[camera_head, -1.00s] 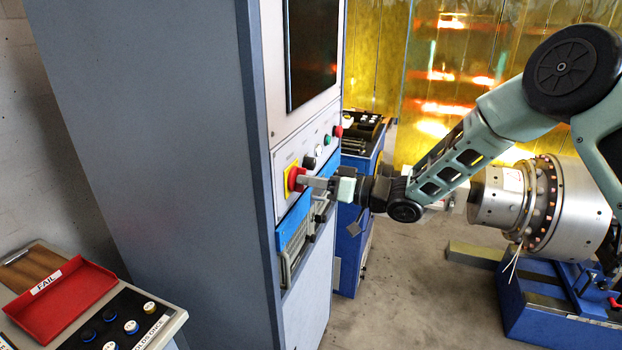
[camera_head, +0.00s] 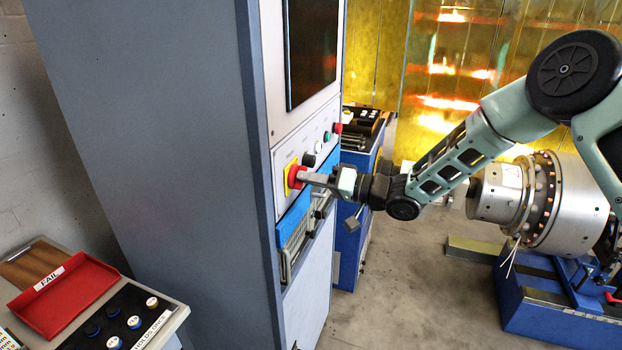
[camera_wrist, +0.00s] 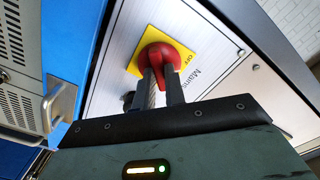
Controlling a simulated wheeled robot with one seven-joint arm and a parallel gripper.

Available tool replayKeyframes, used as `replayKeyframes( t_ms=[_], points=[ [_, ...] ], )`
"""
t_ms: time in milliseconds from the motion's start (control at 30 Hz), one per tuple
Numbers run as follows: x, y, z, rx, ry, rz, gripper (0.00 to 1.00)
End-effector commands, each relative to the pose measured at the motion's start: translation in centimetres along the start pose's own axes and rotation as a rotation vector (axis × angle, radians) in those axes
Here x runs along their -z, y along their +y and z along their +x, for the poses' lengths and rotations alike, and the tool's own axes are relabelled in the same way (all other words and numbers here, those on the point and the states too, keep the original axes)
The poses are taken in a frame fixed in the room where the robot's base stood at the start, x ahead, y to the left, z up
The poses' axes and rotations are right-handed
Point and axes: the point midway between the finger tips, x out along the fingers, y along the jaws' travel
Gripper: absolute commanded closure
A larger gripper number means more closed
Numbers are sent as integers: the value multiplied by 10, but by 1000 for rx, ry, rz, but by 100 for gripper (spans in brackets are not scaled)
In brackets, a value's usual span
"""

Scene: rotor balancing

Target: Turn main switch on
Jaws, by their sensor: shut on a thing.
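The main switch is a red rotary knob (camera_head: 293,177) on a yellow plate (camera_head: 288,168), set in the light panel of the grey cabinet. In the wrist view the red knob (camera_wrist: 166,58) and the yellow plate (camera_wrist: 137,66) show close up, with "OFF" and part of a "Mains" label (camera_wrist: 197,80) readable. My gripper (camera_head: 308,178) reaches in from the right and is shut on the knob's grip. In the wrist view its two fingers (camera_wrist: 163,80) lie on either side of the knob's raised bar. The fingers hide part of the knob.
More buttons, black (camera_head: 308,160), green (camera_head: 327,136) and red (camera_head: 337,128), line the panel beyond the switch. A red FAIL tray (camera_head: 66,300) is at lower left. A metal rotor (camera_head: 550,205) stands at right.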

Motion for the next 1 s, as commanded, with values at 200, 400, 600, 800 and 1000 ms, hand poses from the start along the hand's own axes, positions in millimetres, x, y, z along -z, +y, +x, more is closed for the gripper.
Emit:
replayKeyframes(
  t_ms=[200, 400, 600, 800, 1000],
  points=[
    [0, 1, -1, -3, 0, 2, 74],
    [0, 1, 0, -2, 0, 1, 66],
    [0, 1, -5, -2, 1, 0, 66],
    [-1, 3, -35, -4, 2, -1, 66],
    [-2, 4, -83, -5, 2, -1, 66]
  ],
)
